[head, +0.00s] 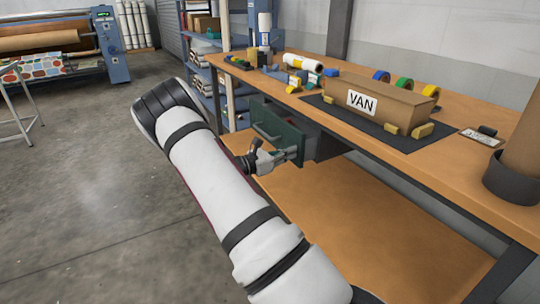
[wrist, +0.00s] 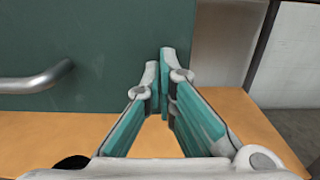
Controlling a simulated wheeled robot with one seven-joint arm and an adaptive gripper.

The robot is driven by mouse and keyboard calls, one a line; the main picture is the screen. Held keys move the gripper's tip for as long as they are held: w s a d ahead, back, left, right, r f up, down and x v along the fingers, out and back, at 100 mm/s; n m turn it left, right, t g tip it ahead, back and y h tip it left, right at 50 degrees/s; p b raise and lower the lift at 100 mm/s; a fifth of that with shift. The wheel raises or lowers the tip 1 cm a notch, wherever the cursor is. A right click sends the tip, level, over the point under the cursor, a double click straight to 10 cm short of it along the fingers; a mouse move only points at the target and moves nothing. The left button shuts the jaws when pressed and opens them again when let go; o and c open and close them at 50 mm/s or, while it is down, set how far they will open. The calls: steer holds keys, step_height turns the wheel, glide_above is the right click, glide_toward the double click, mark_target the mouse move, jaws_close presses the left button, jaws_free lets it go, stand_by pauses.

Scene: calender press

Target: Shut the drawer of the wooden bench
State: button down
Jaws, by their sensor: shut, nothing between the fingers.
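The wooden bench (head: 372,132) runs along the right side of the head view. Its drawer has a dark green front (head: 262,111) with a grey bar handle (head: 267,133), and hangs under the bench top. The front stands out from the bench, with a darker box side (head: 326,146) visible behind it. My gripper (head: 295,153) is shut and empty, at the lower right part of the front. In the wrist view the fingertips (wrist: 165,58) point at the green front (wrist: 90,45) near its right edge, right of the handle (wrist: 38,80). I cannot tell whether they touch it.
A lower wooden shelf (head: 340,220) lies under the drawer. On the bench top stand a box marked VAN (head: 375,100), tape rolls and small items. Blue shelving (head: 205,60) is behind.

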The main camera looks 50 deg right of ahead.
mark_target(304, 147)
steer(key=shift+x, duration=2.95)
steer(key=shift+s, duration=0.1)
steer(key=p+v, duration=0.3)
steer(key=v, duration=1.1)
steer(key=shift+a, duration=0.15)
